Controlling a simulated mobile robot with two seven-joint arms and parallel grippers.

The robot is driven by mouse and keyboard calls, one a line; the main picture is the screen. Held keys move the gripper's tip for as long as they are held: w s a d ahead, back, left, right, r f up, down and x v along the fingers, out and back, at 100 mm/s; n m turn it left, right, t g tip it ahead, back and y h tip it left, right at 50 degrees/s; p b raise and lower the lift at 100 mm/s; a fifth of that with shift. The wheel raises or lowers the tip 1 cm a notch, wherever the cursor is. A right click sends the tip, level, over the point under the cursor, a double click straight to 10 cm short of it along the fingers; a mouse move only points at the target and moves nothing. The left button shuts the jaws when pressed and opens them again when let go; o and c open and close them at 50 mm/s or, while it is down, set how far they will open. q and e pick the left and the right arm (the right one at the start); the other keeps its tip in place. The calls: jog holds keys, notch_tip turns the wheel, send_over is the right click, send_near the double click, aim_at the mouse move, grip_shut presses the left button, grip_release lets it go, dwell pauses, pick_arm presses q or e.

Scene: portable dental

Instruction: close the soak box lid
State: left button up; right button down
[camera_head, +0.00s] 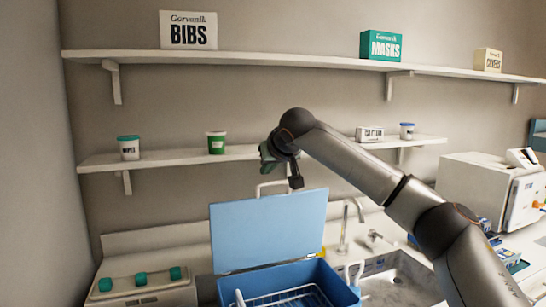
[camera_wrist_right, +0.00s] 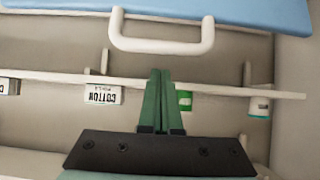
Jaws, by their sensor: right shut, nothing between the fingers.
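The blue soak box (camera_head: 347,293) stands by the sink with its lid (camera_head: 268,230) raised, nearly upright. The lid's white loop handle (camera_head: 272,184) sticks up from its top edge. In the right wrist view the handle (camera_wrist_right: 162,46) hangs from the blue lid (camera_wrist_right: 225,12), the picture being upside down. My right gripper (camera_head: 267,155) is just above the handle in the head view. Its green fingers (camera_wrist_right: 161,72) are shut and empty, a small gap from the handle in the wrist picture. My left gripper is out of view.
A white wire rack (camera_head: 290,299) sits inside the box. The faucet (camera_head: 346,222) and sink (camera_head: 400,280) are to its right. A low shelf (camera_head: 190,156) with tubs runs behind my right gripper.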

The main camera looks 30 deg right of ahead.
jog(key=shift+s+a+f, duration=0.15)
jog(key=shift+s, duration=0.5)
jog(key=shift+s+a+f, duration=0.15)
jog(key=shift+s, duration=0.45)
jog(key=shift+s+a+f, duration=0.15)
jog(key=shift+s, duration=0.5)
